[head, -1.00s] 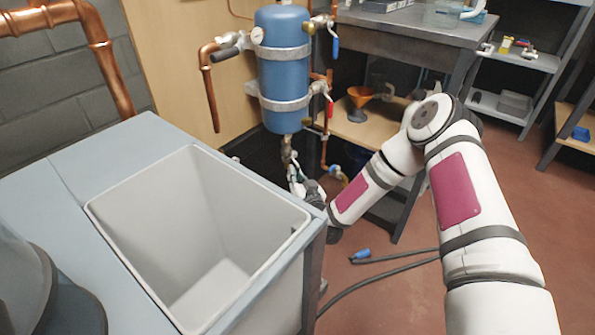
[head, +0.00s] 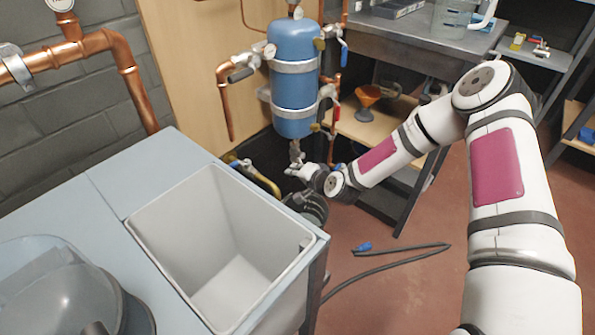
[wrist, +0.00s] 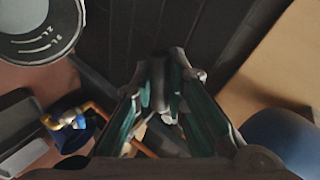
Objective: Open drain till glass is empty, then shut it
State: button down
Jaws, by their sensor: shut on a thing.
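The blue tank (head: 292,95) hangs on the wooden panel, with a drain fitting (head: 295,147) below it. My gripper (head: 298,163) is at this fitting, under the tank. In the wrist view my gripper (wrist: 160,88) has its fingers closed around a small grey part (wrist: 158,85), which looks like the drain handle. The fingers hide most of it, so its angle is unclear. A round grey vessel with litre marks (wrist: 40,28) shows at the upper left of the wrist view. The tank's blue side (wrist: 282,138) is at the lower right. I cannot make out a liquid level or any flow.
A grey sink basin (head: 225,235) stands in front, its rim close to my wrist. A metal bench (head: 425,50) is at the back right, with a clear jug (head: 455,22) on it. A black cable (head: 395,258) lies on the floor.

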jog(key=shift+s+r+m+g+y+p, duration=0.1)
jog(key=shift+r+m+g+y+p, duration=0.45)
jog(key=shift+r+m+g, duration=0.35)
jog(key=shift+a, duration=0.1)
jog(key=c, duration=1.6)
grip_release()
jog(key=v, duration=1.2)
jog(key=shift+f, duration=0.1)
